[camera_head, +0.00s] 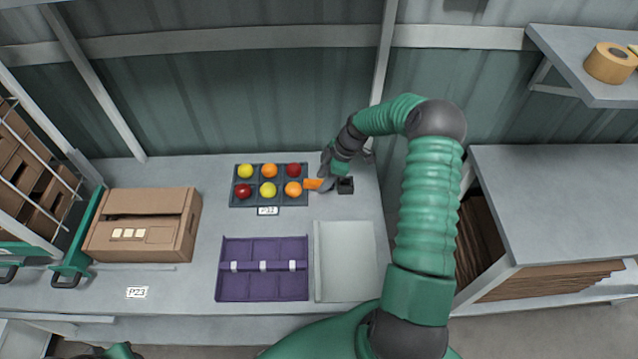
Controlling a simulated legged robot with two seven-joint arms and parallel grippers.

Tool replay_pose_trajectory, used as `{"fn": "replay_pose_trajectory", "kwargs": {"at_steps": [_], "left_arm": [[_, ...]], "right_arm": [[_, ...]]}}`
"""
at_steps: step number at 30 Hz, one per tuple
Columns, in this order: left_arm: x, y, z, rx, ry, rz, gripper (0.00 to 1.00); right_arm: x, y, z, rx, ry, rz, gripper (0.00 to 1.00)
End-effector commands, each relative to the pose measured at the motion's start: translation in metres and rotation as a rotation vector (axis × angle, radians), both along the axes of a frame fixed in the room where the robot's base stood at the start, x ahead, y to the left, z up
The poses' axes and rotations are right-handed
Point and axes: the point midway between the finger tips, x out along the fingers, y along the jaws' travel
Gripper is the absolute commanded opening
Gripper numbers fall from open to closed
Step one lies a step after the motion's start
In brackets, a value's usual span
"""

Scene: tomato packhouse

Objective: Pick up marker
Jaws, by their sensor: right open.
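A small orange object (313,184), which looks like the marker, lies at the right edge of the dark tomato tray (236,200). My right gripper (325,179) is open, right at the orange object's right end. I cannot tell whether the fingers touch it. Its right end is partly hidden by the gripper. A small black block (346,186) stands just right of the gripper.
The tray holds several red, orange and yellow tomatoes. In front are a purple divided tray (262,292) and a pale flat tray (346,262). A cardboard box (150,240) stands left. A tape roll (609,64) sits on the upper right shelf (560,45).

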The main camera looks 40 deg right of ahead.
Motion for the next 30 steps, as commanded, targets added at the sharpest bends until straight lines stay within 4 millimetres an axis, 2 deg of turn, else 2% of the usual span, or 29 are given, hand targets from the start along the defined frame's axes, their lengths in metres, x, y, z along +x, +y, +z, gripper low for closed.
{"fn": "replay_pose_trajectory", "kwargs": {"at_steps": [3,9,20,30], "left_arm": [[0.0001,-0.0003,0.0014,0.000,0.000,-0.001,0.30],[0.0001,-0.0002,0.0008,0.000,0.000,-0.001,0.30],[0.0000,-0.0001,0.0008,0.000,0.000,0.000,0.30],[0.0001,-0.0002,0.0005,0.000,0.000,-0.001,0.30]], "right_arm": [[0.0043,0.0052,-0.0104,-0.002,-0.001,0.000,0.45],[0.0041,0.0085,-0.0099,-0.007,-0.003,0.000,0.45],[0.0040,0.0052,-0.0112,-0.003,-0.002,-0.001,0.00],[0.0034,0.0045,-0.0124,-0.004,0.000,-0.001,0.00]]}}
